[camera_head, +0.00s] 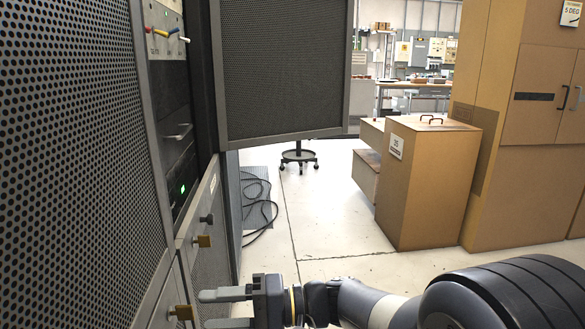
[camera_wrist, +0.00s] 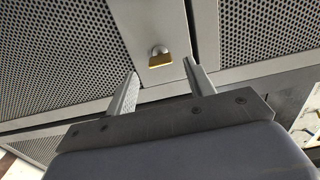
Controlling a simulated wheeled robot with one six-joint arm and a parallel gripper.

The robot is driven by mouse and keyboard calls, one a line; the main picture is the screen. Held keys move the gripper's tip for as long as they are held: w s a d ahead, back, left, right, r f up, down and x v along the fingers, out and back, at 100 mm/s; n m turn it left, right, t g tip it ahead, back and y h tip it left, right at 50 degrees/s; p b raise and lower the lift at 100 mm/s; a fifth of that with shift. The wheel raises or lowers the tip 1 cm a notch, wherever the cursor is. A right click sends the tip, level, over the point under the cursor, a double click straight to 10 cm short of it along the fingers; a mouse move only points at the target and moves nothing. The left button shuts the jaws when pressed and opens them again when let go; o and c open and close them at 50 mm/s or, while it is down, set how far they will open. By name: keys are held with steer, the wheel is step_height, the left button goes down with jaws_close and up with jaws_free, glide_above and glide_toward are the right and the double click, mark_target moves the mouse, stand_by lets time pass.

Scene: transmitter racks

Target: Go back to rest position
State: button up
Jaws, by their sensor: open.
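My gripper (camera_head: 210,309) is at the bottom of the head view, reaching left toward the lower front of the transmitter rack (camera_head: 190,262). Its two fingers are apart with nothing between them. A brass latch (camera_head: 183,312) on the rack front lies just left of the fingertips. In the wrist view the open fingers (camera_wrist: 159,70) point at a grey panel, and a brass latch (camera_wrist: 160,60) shows in the gap between the tips. I cannot tell whether the fingers touch the panel. My arm comes in from the lower right.
A perforated door (camera_head: 280,70) stands out from the rack above. Another brass latch (camera_head: 203,241) sits higher on the rack front. Cables (camera_head: 262,205) lie on the floor by the rack. A brown cabinet (camera_head: 430,185) stands at right. The floor (camera_head: 325,225) between is clear.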

steer(key=d+p, duration=0.2)
steer(key=d, duration=0.4)
steer(key=a+m+p, duration=1)
steer(key=m+p, duration=0.8)
steer(key=p, duration=0.2)
steer(key=shift+s, duration=0.25)
stand_by(0.9)
stand_by(0.4)
